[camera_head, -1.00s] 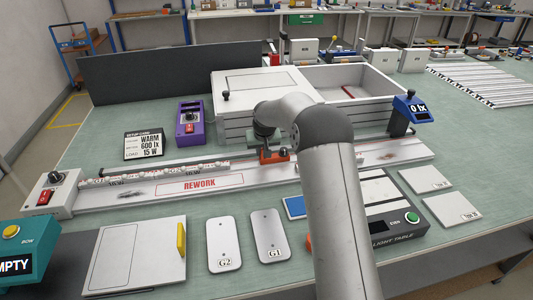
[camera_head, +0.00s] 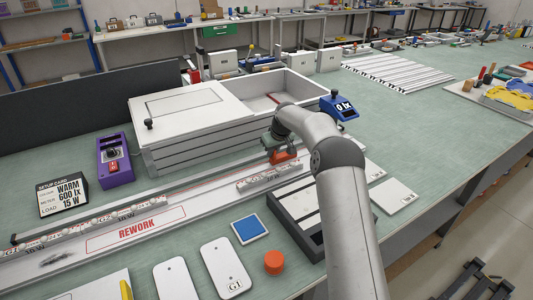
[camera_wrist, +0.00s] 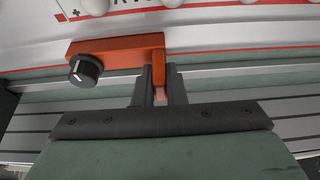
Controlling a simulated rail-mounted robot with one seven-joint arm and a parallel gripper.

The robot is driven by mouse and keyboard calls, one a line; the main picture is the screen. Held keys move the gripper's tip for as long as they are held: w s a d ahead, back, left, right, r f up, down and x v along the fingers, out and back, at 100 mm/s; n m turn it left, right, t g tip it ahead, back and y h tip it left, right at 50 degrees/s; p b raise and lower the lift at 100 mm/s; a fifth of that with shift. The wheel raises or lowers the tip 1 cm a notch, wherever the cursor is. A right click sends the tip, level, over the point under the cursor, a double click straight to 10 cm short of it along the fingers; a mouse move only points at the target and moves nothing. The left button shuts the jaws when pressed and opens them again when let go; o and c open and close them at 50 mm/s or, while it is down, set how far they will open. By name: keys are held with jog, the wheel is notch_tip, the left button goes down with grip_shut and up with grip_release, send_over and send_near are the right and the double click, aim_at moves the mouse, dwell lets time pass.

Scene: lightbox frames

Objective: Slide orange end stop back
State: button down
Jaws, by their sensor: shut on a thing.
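The orange end stop (camera_head: 284,156) sits on the long white rail labelled REWORK (camera_head: 180,219), in front of the white box. In the wrist view it is an orange block (camera_wrist: 115,50) with a black knob (camera_wrist: 85,70) at its left end. My gripper (camera_wrist: 159,88) is shut on the right end of the end stop. In the head view my gripper (camera_head: 275,146) is partly hidden by my own arm. An LED strip piece (camera_head: 268,178) lies on the rail just in front of the end stop.
The white box (camera_head: 200,112) stands close behind the rail. A purple control unit (camera_head: 116,160) is left of it, and a blue meter (camera_head: 340,106) is at its right. The light table (camera_head: 290,215), an orange puck (camera_head: 273,262) and white plates lie in front.

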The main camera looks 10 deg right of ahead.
jog(key=shift+w+d, duration=0.25)
jog(key=shift+d, duration=0.3)
jog(key=c, duration=1.5)
grip_release()
jog(key=b+v, duration=0.2)
jog(key=v, duration=1.5)
jog(key=shift+r+b, duration=0.25)
jog(key=shift+b, duration=0.05)
